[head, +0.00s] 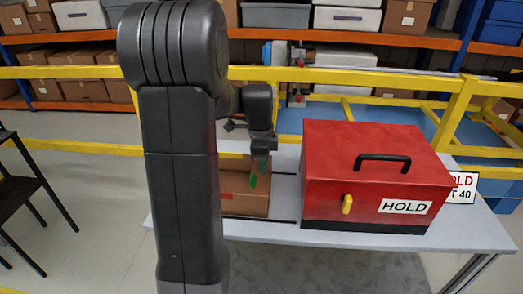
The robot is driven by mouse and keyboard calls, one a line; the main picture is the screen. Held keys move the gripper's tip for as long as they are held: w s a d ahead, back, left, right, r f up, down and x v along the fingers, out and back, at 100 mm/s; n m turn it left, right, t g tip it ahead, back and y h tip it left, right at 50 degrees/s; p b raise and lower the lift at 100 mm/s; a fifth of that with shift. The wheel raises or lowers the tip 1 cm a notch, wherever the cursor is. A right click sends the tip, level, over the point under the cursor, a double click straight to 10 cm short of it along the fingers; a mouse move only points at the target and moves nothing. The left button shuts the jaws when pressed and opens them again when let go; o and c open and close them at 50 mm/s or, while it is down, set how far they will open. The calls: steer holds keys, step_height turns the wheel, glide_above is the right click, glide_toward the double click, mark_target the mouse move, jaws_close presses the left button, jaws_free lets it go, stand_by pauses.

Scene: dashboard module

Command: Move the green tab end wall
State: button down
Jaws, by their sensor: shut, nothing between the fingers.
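A green tab (253,181) shows on a brown cardboard piece (240,205) on the table, left of the red box. The piece is partly hidden behind my arm, so I cannot tell its full shape or which of its walls is the end wall. My gripper (261,170) points down just above and beside the green tab. It is shut with nothing in it. The fingertips are small and dark here, and I cannot tell whether they touch the cardboard.
A red box (330,170) with a black handle (382,159), a yellow latch (347,204) and a HOLD label stands right of the cardboard. Dark rails lie on the grey table (280,231) beside the cardboard. Yellow barriers (390,78) and shelves stand behind.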

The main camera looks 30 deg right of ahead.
mark_target(255, 183)
steer(key=shift+w+a+f, duration=0.25)
steer(key=shift+a+f, duration=0.1)
steer(key=shift+f, duration=0.25)
steer(key=shift+w+a+f, duration=0.25)
steer(key=shift+a+f, duration=0.15)
steer(key=shift+f, duration=0.2)
steer(key=shift+w+a+f, duration=0.25)
steer(key=shift+a+f, duration=0.1)
steer(key=shift+f, duration=0.25)
steer(key=shift+a+f, duration=0.1)
steer(key=w+a+f+g+h+b, duration=0.1)
steer(key=f+h+b, duration=0.1)
steer(key=b, duration=0.1)
steer(key=shift+w+a+b, duration=0.1)
steer(key=shift+a+b, duration=0.2)
steer(key=shift+a, duration=0.1)
steer(key=h+b, duration=0.1)
steer(key=a+f+g+h+b, duration=0.1)
steer(key=b, duration=0.1)
steer(key=w+f+g+h+b, duration=0.1)
steer(key=b, duration=0.1)
steer(key=shift+a, duration=0.25)
steer(key=shift+a+f+b, duration=0.1)
steer(key=shift+f+b, duration=0.1)
steer(key=shift+b, duration=0.3)
steer(key=shift+a+f+b, duration=0.1)
steer(key=shift+f+b, duration=0.05)
steer(key=shift+b, duration=0.15)
